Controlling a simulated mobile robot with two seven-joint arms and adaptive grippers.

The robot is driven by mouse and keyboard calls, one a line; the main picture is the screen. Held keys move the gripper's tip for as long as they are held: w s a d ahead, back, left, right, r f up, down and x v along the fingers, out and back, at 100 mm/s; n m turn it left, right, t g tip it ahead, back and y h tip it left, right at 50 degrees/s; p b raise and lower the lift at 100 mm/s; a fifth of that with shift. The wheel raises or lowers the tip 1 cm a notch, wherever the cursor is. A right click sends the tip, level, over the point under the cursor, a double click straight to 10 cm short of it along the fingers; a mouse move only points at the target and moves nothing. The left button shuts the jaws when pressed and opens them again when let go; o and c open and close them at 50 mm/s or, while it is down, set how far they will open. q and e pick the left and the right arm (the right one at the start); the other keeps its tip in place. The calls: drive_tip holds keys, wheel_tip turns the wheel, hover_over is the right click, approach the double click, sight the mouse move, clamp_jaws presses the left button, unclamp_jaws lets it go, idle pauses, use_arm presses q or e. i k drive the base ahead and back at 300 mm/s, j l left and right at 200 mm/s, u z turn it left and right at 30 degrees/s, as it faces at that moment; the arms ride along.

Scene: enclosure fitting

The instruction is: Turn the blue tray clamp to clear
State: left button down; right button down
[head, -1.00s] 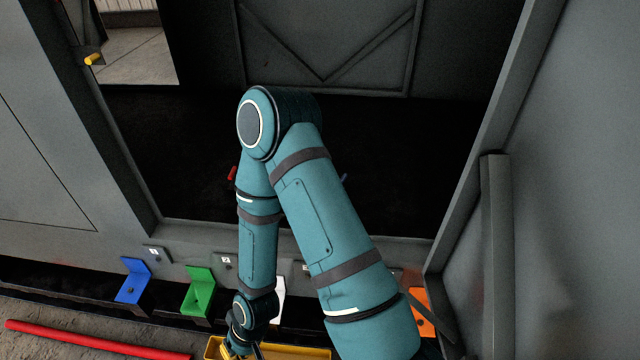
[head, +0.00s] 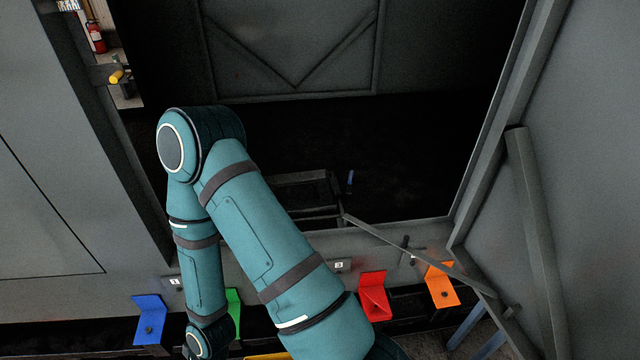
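A small blue upright lever (head: 350,181) stands at the right end of a dark tray-like frame (head: 300,180) inside the dark enclosure. It looks like the blue tray clamp, but it is too small to tell how it is turned. My teal arm (head: 250,235) crosses the middle of the head view and hides part of the frame's left side. Its wrist (head: 197,342) hangs down at the bottom edge, outside the enclosure opening. Neither gripper shows, and nothing of mine is seen touching the lever.
Blue (head: 149,319), green (head: 233,314), red (head: 374,297) and orange (head: 441,286) brackets line the front below the opening. A thin grey bar (head: 410,250) slants across the opening's lower right. A grey panel (head: 590,180) stands at right. A yellow knob (head: 116,77) is upper left.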

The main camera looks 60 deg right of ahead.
sight(349, 186)
drive_tip(key=i+j, duration=0.2)
drive_tip(key=i+j+z, duration=0.1)
drive_tip(key=j, duration=0.3)
drive_tip(key=i+j, duration=0.25)
drive_tip(key=j+z, duration=0.15)
drive_tip(key=z, duration=1.4)
drive_tip(key=i+l+z, duration=0.1)
drive_tip(key=z, duration=1.5)
drive_tip(key=i+z, duration=0.4)
drive_tip(key=z, duration=0.2)
